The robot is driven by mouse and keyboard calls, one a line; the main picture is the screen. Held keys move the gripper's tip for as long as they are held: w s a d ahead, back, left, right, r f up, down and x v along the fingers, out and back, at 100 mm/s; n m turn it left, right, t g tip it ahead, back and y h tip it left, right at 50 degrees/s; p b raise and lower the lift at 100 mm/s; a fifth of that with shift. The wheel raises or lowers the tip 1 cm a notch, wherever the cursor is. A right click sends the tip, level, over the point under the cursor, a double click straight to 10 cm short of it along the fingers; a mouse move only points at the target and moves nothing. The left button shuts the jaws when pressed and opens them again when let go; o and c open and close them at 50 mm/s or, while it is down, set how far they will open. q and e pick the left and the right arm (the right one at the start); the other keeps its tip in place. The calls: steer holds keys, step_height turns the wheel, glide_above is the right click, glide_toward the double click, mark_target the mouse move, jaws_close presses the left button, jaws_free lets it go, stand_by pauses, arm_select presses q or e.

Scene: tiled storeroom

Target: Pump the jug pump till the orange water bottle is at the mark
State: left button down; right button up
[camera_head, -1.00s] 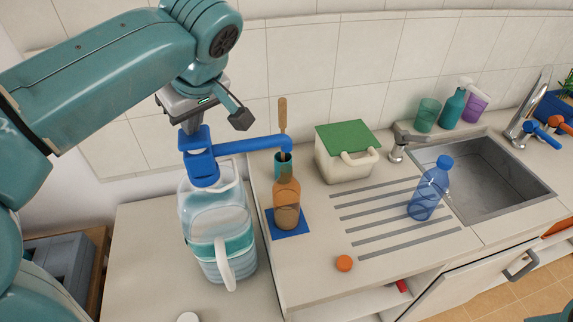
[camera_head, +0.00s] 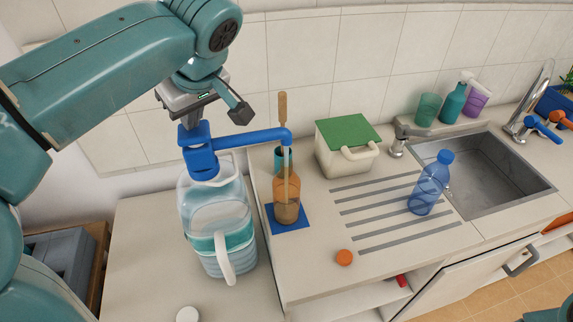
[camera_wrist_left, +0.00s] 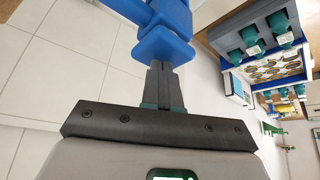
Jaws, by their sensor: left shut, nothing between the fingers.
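The clear jug (camera_head: 222,225) with a white handle stands on the lower counter at left. Its blue pump (camera_head: 203,165) has a spout reaching right over the orange water bottle (camera_head: 286,192). The bottle stands upright, uncapped, on a blue mat (camera_head: 301,222). A pale streak runs from the spout down into the bottle, and darker liquid shows in its lower part. I cannot make out the mark. My left gripper (camera_head: 192,122) is shut and empty above the pump. In the left wrist view its fingertips (camera_wrist_left: 160,68) meet the blue pump top (camera_wrist_left: 165,42).
A blue bottle (camera_head: 429,184) stands on the ribbed drainer beside the sink (camera_head: 490,180). An orange cap (camera_head: 344,257) lies near the counter's front. A green-lidded container (camera_head: 346,150) stands behind. A wooden-handled tool (camera_head: 282,113) stands in a teal cup behind the orange bottle.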

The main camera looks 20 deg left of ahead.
arm_select(q)
steer(key=shift+f, duration=0.35)
steer(key=shift+r, duration=0.1)
steer(key=shift+r+p, duration=1.15)
steer(key=shift+r, duration=0.2)
steer(key=shift+f, duration=0.1)
